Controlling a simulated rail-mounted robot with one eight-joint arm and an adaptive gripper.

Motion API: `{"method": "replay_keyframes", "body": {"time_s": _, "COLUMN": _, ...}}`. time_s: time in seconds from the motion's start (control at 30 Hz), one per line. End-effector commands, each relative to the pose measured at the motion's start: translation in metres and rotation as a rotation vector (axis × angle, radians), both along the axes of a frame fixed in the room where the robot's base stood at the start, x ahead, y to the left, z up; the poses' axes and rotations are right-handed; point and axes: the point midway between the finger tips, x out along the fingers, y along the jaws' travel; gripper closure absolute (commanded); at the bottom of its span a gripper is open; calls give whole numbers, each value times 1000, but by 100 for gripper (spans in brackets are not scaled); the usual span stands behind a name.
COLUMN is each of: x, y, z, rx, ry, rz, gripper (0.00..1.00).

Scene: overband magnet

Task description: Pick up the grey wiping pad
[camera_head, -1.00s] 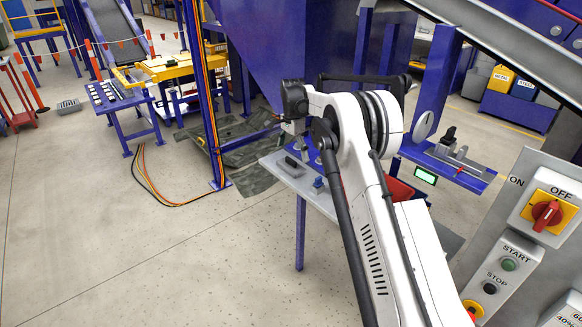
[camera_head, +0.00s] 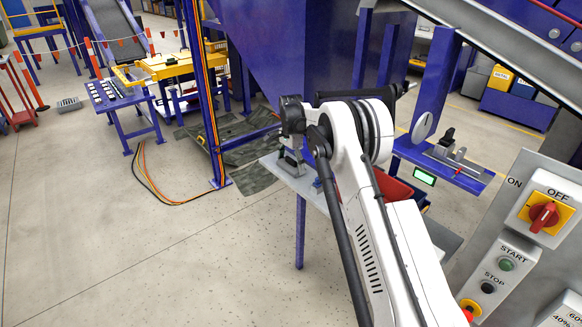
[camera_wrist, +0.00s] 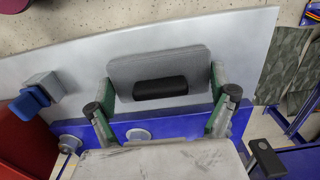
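The grey wiping pad (camera_wrist: 160,66) shows in the wrist view as a rounded grey block with a black handle (camera_wrist: 160,88) across its near part. It lies on the light grey table top (camera_wrist: 60,65). My gripper (camera_wrist: 163,82) is open, with one green-sided finger at each side of the pad. The fingers are close to the pad's edges; I cannot tell whether they touch. In the head view my gripper (camera_head: 291,166) is down at the table's left end and hides the pad.
A blue knob on a grey block (camera_wrist: 35,97) stands left of the pad. A red bin (camera_wrist: 20,135) is at the lower left, also in the head view (camera_head: 392,188). A blue strip with round silver parts (camera_wrist: 138,134) runs along the table's near side.

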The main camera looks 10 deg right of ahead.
Motion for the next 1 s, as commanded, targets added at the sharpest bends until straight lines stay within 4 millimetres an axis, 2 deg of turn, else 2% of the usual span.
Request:
{"method": "replay_keyframes", "body": {"time_s": 0.37, "x": 0, "y": 0, "z": 3, "rx": 0, "ry": 0, "rz": 0, "gripper": 33}}
{"method": "replay_keyframes", "body": {"time_s": 0.57, "x": 0, "y": 0, "z": 21, "rx": 0, "ry": 0, "rz": 0, "gripper": 33}}
{"method": "replay_keyframes", "body": {"time_s": 0.67, "x": 0, "y": 0, "z": 41, "rx": 0, "ry": 0, "rz": 0, "gripper": 33}}
{"method": "replay_keyframes", "body": {"time_s": 1.0, "x": -45, "y": 46, "z": 78, "rx": 0, "ry": 0, "rz": 2, "gripper": 33}}
